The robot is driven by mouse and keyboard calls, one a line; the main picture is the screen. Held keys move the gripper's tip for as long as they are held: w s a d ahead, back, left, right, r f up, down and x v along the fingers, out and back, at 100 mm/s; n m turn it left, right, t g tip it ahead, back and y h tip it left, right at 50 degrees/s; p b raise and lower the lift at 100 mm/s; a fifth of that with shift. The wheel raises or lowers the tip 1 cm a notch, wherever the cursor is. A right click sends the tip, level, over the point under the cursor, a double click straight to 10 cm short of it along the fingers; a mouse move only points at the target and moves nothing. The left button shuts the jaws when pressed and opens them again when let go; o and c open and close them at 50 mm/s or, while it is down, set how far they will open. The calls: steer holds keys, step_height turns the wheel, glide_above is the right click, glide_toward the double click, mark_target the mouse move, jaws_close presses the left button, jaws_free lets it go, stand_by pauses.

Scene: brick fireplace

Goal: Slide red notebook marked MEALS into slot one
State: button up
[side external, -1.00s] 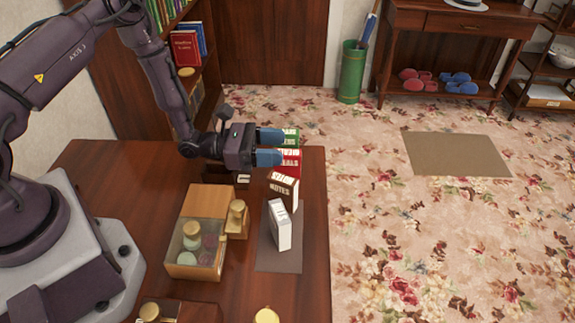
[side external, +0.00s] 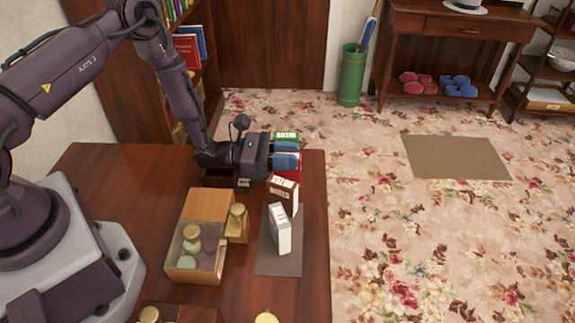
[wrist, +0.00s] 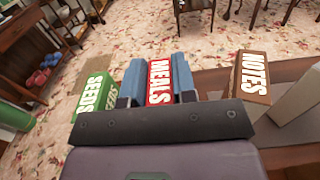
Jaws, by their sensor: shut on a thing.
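The red notebook marked MEALS (wrist: 159,82) stands between the two blue fingers of my gripper (wrist: 160,88), spine lettering facing the wrist camera. My gripper (side external: 286,159) is shut on it near the table's right edge in the side view, where part of the red cover (side external: 289,173) shows below the fingers. The green SEEDS notebook (side external: 286,138) is just beyond the gripper, and at left in the wrist view (wrist: 95,92). The brown NOTES notebook (side external: 284,194) stands on the near side, and at right in the wrist view (wrist: 252,78). I cannot make out slot one.
A wooden box with a clear compartment (side external: 196,265) holds round items left of the mat. The table edge and floral carpet lie to the right.

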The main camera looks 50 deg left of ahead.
steer(key=shift+r, duration=0.5)
step_height(320, 180, up, 2)
steer(key=shift+r, duration=0.1)
steer(key=s+a+r, duration=0.2)
steer(key=s+r, duration=0.7)
steer(key=s, duration=0.4)
steer(key=w+a+f, duration=0.1)
steer(key=w+a, duration=0.1)
steer(key=a, duration=0.6)
steer(key=shift+f, duration=0.25)
steer(key=shift+a+f, duration=0.1)
steer(key=shift+f, duration=2.8)
